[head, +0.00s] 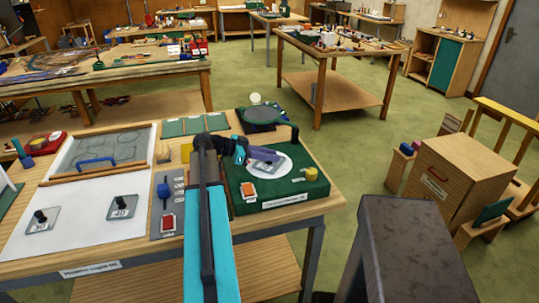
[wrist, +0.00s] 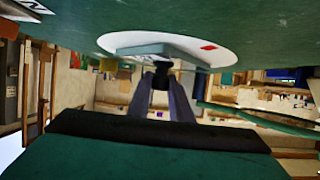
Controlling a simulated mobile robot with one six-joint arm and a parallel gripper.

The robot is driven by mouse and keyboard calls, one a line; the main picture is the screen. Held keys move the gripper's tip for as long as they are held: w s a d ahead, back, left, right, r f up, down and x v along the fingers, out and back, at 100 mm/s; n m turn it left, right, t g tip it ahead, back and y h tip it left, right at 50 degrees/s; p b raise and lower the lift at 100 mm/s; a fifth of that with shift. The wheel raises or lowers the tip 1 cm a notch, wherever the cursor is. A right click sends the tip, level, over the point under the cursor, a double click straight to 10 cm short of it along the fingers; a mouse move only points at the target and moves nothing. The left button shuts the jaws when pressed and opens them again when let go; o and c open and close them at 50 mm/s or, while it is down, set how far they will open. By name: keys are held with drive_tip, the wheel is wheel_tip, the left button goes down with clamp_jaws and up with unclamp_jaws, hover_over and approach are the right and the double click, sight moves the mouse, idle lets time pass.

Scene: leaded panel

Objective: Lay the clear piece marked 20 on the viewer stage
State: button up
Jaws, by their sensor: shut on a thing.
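My gripper (head: 264,154) reaches over the round white stage (head: 286,172) on the green viewer box (head: 318,189). In the wrist view its two purple fingers (wrist: 163,80) are shut on the black knob of a flat grey-green clear piece (wrist: 145,49). The piece lies flat against or just over the white disc (wrist: 215,41); I cannot tell whether it touches. Its mark is not readable. In the head view the fingers partly cover this piece (head: 270,167). Two other knobbed clear pieces, one left (head: 42,222) and one right (head: 122,208), lie on the white mat.
The green box bears an orange-and-white button (head: 248,190) and a yellow knob (head: 311,174). A round dark device (head: 262,116) stands behind. A wooden cabinet (head: 440,185) stands right of the table.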

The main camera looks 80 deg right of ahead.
drive_tip(key=o, duration=0.9)
drive_tip(key=shift+c, duration=0.2)
drive_tip(key=shift+w, duration=0.1)
drive_tip(key=b+v, duration=0.3)
drive_tip(key=v, duration=0.7)
drive_tip(key=shift+w+a+b, duration=0.15)
drive_tip(key=shift+w+b, duration=0.05)
drive_tip(key=shift+b, duration=0.1)
drive_tip(key=shift+w+a+r, duration=0.3)
drive_tip(key=shift+w+r, duration=0.05)
drive_tip(key=shift+w, duration=0.2)
